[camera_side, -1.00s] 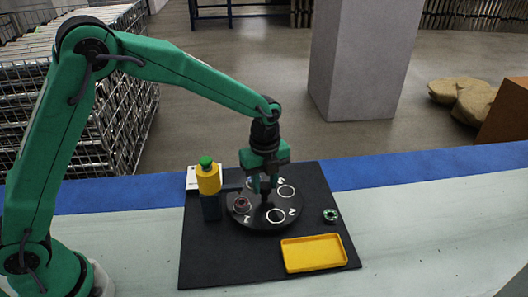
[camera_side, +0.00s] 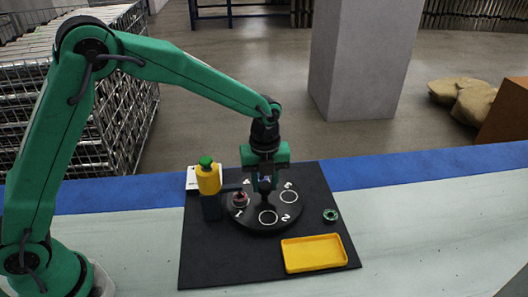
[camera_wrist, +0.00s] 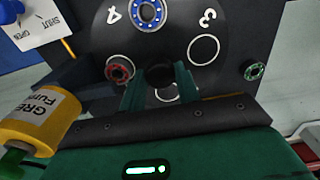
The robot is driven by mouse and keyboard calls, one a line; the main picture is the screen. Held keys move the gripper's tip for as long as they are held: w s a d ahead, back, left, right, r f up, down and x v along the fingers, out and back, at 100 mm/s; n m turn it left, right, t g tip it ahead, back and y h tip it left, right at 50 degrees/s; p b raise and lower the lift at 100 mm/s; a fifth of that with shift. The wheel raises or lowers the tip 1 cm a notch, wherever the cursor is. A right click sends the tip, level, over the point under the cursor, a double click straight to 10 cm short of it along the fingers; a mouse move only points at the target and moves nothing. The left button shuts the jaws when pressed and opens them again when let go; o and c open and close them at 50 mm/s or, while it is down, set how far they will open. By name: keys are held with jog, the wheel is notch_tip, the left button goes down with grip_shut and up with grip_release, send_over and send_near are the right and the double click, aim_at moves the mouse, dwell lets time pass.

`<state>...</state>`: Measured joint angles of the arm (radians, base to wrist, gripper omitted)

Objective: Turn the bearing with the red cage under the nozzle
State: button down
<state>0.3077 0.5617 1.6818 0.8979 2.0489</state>
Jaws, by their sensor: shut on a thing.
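The red-caged bearing (camera_side: 241,199) sits on the black turntable (camera_side: 254,222) at its left, by the number 1. It also shows in the wrist view (camera_wrist: 119,69). The dark nozzle arm (camera_side: 230,189) reaches from the yellow pump bottle (camera_side: 208,180) to just above this bearing; exact alignment is unclear. My gripper (camera_side: 265,190) points down over the turntable's middle, shut on the dark centre knob (camera_wrist: 160,76). A blue-caged bearing (camera_wrist: 147,12) sits by number 4, mostly hidden behind my gripper in the side view. Circles 2 and 3 (camera_wrist: 204,50) look empty; circle 2 is partly hidden in the wrist view.
A green-caged bearing (camera_side: 330,215) lies on the black mat (camera_side: 215,262) right of the turntable. An empty yellow tray (camera_side: 313,253) lies at the mat's front right. A white SHUT/OPEN card (camera_wrist: 38,22) lies behind the pump. The mat's front left is clear.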

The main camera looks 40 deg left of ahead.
aim_at(264, 185)
jog(key=shift+d+r, duration=0.1)
jog(key=shift+r, duration=0.05)
jog(key=c, duration=1)
grip_release()
jog(key=shift+r, duration=3.85)
